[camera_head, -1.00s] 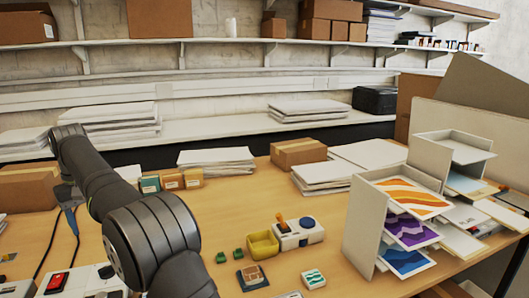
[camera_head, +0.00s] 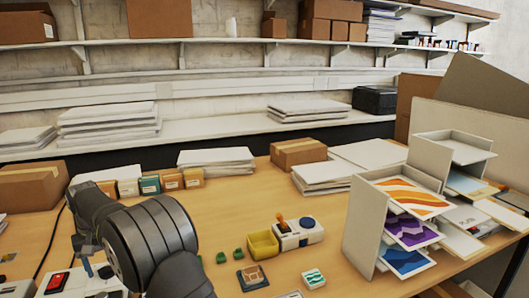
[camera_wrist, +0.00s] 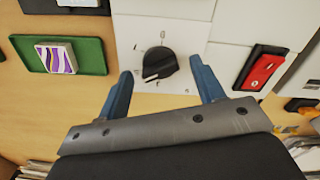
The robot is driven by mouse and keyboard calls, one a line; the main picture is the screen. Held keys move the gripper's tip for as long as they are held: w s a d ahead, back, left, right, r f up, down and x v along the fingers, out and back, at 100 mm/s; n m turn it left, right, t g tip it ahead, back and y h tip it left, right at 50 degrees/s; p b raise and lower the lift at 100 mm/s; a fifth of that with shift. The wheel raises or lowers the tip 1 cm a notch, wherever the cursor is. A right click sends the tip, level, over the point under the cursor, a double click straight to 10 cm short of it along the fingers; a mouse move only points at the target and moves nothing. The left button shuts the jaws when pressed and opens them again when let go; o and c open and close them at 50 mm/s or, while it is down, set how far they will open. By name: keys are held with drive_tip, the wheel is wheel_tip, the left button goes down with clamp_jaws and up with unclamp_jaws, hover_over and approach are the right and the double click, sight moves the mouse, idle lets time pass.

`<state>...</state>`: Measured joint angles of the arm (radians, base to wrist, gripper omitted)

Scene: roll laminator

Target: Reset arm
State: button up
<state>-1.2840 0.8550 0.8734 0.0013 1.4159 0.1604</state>
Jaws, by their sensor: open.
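My gripper (camera_wrist: 165,88) is open in the wrist view, its two blue fingers spread apart and nothing held between them. A black rotary knob (camera_wrist: 160,66) on a white panel (camera_wrist: 192,35) lies between and beyond the fingertips, and I cannot tell whether they touch it. In the head view my gripper (camera_head: 84,262) shows small at the lower left, close to the white machine (camera_head: 100,285), partly hidden by my own arm.
A red rocker switch (camera_wrist: 262,70) sits right of the knob. A green tray (camera_wrist: 88,66) holds a purple-patterned block (camera_wrist: 56,57).

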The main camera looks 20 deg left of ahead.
wheel_tip(320, 180, up, 17)
drive_tip(key=m+g+y, duration=0.4)
drive_tip(key=m+g, duration=0.3)
hover_over(106, 266)
drive_tip(key=s+a, duration=0.2)
drive_tip(key=s, duration=0.3)
wheel_tip(106, 266, down, 10)
drive_tip(key=shift+s+d+f+m+g+y, duration=0.15)
drive_tip(key=shift+f+m+g+y, duration=0.1)
drive_tip(key=shift+m, duration=0.3)
drive_tip(key=shift+s+f+m+g+y, duration=0.15)
drive_tip(key=shift+f+m+g, duration=0.1)
drive_tip(key=shift+m, duration=0.3)
drive_tip(key=shift+o, duration=0.2)
drive_tip(key=o, duration=0.8)
drive_tip(key=w+d+r+n+t+h, duration=0.1)
drive_tip(key=w+d+n+t+h, duration=0.25)
drive_tip(key=d, duration=0.55)
drive_tip(key=w+d+r+n+t+h, duration=0.1)
drive_tip(key=w+d+r+n+t, duration=0.1)
drive_tip(key=w+d+t, duration=0.45)
wheel_tip(106, 266, down, 10)
drive_tip(key=d+g, duration=0.1)
drive_tip(key=g, duration=0.1)
drive_tip(key=shift+d, duration=0.35)
